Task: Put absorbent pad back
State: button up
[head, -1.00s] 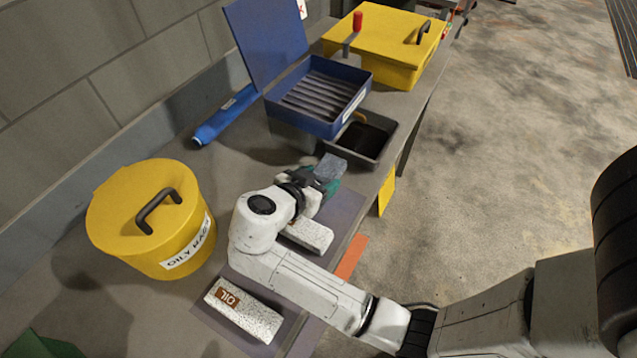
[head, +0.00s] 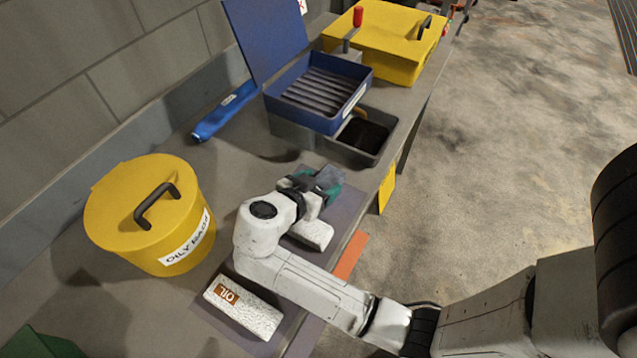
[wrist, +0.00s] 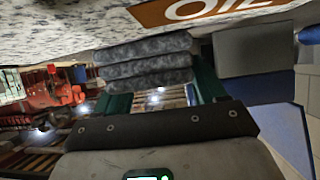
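A grey, folded, ribbed absorbent pad (wrist: 145,62) sits between the teal fingers of my gripper (wrist: 160,90) in the wrist view. My gripper (head: 322,183) is shut on it, low over the far end of the dark mat (head: 343,207) in the head view. The pad (head: 328,176) is partly hidden there by the fingers, and I cannot tell whether it touches the mat. A white speckled block (head: 315,235) lies just nearer, partly behind my wrist. Another white speckled block with a brown OIL label (head: 243,308) lies at the mat's near end.
A yellow OILY RAGS can (head: 150,215) stands left on the bench. An open blue box (head: 315,95) sits above a grey tray (head: 378,140) beyond my gripper. The bench's right edge drops to the floor.

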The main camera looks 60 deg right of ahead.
jog(key=o, duration=0.3)
jog(key=shift+r+p, duration=0.55)
jog(key=shift+a+r, duration=0.2)
jog(key=p+v, duration=0.1)
jog(key=v, duration=1)
jog(key=shift+a+p, duration=0.3)
jog(key=shift+p, duration=0.1)
